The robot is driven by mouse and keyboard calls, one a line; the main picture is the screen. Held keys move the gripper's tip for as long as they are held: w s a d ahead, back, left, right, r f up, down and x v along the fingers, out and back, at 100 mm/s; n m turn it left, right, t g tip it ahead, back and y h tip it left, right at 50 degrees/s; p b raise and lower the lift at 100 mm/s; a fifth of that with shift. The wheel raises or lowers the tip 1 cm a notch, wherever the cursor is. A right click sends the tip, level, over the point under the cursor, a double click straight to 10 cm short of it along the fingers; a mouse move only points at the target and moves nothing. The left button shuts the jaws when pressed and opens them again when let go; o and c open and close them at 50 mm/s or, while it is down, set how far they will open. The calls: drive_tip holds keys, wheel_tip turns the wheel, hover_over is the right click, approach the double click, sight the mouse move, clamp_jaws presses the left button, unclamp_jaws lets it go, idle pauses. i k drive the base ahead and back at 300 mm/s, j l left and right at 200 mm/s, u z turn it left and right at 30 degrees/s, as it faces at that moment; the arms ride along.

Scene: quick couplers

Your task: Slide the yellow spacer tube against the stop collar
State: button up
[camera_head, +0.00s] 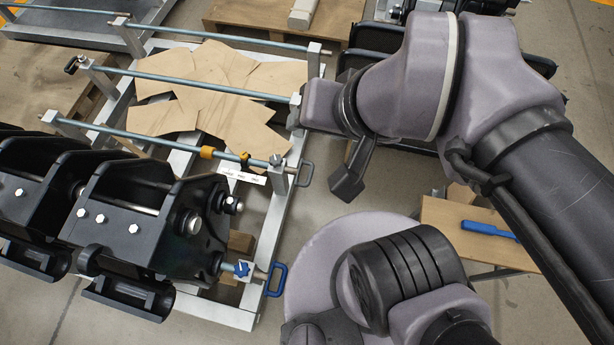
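The yellow spacer tube (207,152) sits around the front one of several grey-blue rods (130,135) on a metal frame. A small dark collar with a bit of yellow-orange (245,160) is on the same rod to its right; it looks like the stop collar. A short stretch of bare rod shows between them. The dark end part of my arm, seemingly my gripper (348,184), hangs to the right of the frame, well apart from the tube. Its fingertips cannot be made out, and nothing is seen held in it.
A rod-end post (278,178) stands right of the collar, with a white label (240,176) below the rod. Brown paper (215,90) lies behind. Large black couplers (140,220) stand close in front at left. A blue-handled pin (276,279) and a table with a blue tool (488,230) are nearby.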

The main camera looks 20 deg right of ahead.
sight(206, 152)
drive_tip(key=i+l+u, duration=0.15)
drive_tip(key=i, duration=0.4)
drive_tip(key=i+l+u, duration=0.15)
drive_tip(key=i+l, duration=0.3)
